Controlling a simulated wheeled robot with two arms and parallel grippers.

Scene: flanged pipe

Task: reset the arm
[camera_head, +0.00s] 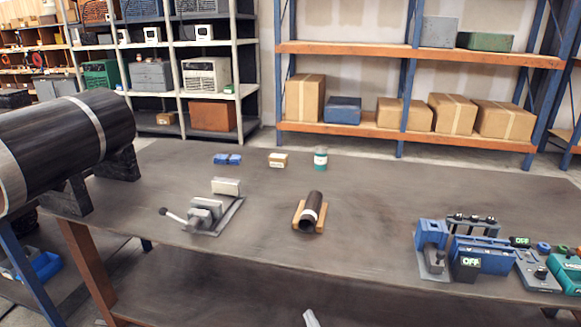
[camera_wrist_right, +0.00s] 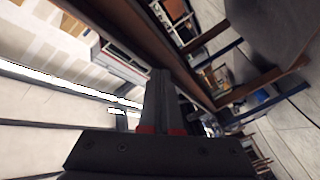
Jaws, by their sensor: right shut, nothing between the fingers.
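My right gripper (camera_head: 311,318) shows only as a small pale tip at the bottom edge of the head view, in front of the table and apart from it. In the right wrist view its fingers (camera_wrist_right: 160,75) are together with nothing between them. My left gripper is not in view.
A large dark pipe (camera_head: 75,135) lies on black supports at the left. A vise (camera_head: 208,212) stands left of the short pipe. Blue and teal devices (camera_head: 485,255) with OFF displays crowd the right side. Small blocks (camera_head: 278,160) and a jar (camera_head: 320,160) are at the back.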

